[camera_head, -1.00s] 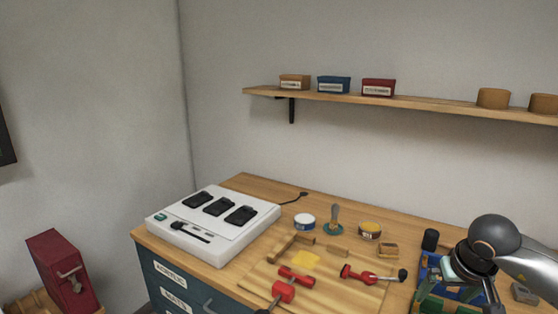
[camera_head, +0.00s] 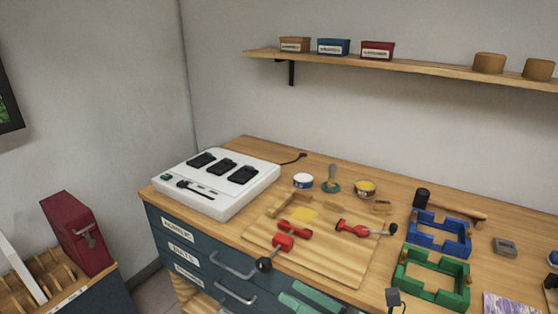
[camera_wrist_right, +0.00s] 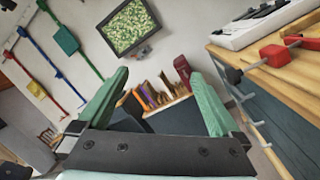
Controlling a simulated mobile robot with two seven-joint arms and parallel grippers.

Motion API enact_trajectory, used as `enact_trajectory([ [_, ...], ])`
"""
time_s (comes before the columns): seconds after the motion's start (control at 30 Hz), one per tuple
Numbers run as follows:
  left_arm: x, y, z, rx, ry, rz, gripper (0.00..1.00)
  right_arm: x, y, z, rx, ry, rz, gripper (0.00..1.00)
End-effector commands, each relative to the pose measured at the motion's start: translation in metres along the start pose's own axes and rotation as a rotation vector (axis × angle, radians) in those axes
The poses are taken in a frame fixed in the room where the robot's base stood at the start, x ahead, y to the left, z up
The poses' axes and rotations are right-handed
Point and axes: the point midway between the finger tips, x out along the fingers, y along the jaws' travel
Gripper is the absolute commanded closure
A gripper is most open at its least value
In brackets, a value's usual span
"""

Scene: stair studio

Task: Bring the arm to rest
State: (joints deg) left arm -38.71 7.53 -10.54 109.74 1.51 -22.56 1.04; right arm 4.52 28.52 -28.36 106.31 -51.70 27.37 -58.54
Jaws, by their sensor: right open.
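My right gripper (camera_head: 305,297) shows at the bottom of the head view as green finger pieces, in front of the bench's drawers. In the right wrist view the two green fingers of my right gripper (camera_wrist_right: 158,76) stand wide apart. Nothing is between them. They point past the bench towards a wall screen (camera_wrist_right: 131,28) and a rack of upright boards (camera_wrist_right: 158,95) on the floor side. My left gripper is in neither view.
The workbench (camera_head: 510,220) carries a white charger (camera_head: 222,200), a wooden board (camera_head: 345,270), red clamps (camera_head: 283,243), a blue frame (camera_head: 440,245) and a green frame (camera_head: 435,290). A red box (camera_head: 75,235) stands left. A shelf (camera_head: 420,68) hangs above.

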Motion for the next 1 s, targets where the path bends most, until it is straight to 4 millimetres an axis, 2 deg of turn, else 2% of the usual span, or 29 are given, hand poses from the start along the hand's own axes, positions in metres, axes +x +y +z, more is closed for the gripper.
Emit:
enact_trajectory([
  [0.03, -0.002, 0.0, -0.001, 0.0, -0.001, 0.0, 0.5, -0.01, -0.012, -0.002, 0.245, -0.104, -0.073, 0.0],
  [0.17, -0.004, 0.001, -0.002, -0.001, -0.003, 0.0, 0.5, -0.053, -0.059, -0.022, 0.89, -0.399, -0.262, 0.0],
  [0.27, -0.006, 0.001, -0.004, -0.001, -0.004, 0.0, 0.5, -0.102, -0.092, -0.064, 1.374, -0.655, -0.405, 0.0],
  [0.3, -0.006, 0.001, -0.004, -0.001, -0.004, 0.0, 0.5, -0.122, -0.101, -0.085, 1.548, -0.759, -0.458, 0.0],
  [0.4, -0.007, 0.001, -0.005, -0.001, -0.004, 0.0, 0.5, -0.166, -0.11, -0.136, 1.896, -0.997, -0.561, 0.0],
  [0.5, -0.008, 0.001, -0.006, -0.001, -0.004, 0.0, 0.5, -0.199, -0.106, -0.179, 2.139, -1.195, -0.633, 0.0],
  [0.6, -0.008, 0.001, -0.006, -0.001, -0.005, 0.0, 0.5, -0.22, -0.1, -0.207, 2.286, -1.333, -0.678, 0.0],
  [0.7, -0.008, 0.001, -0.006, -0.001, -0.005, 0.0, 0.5, -0.229, -0.095, -0.222, 2.359, -1.408, -0.698, 0.0],
  [1.0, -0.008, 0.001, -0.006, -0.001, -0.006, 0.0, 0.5, -0.231, -0.094, -0.225, 2.376, -1.424, -0.703, 0.0],
])
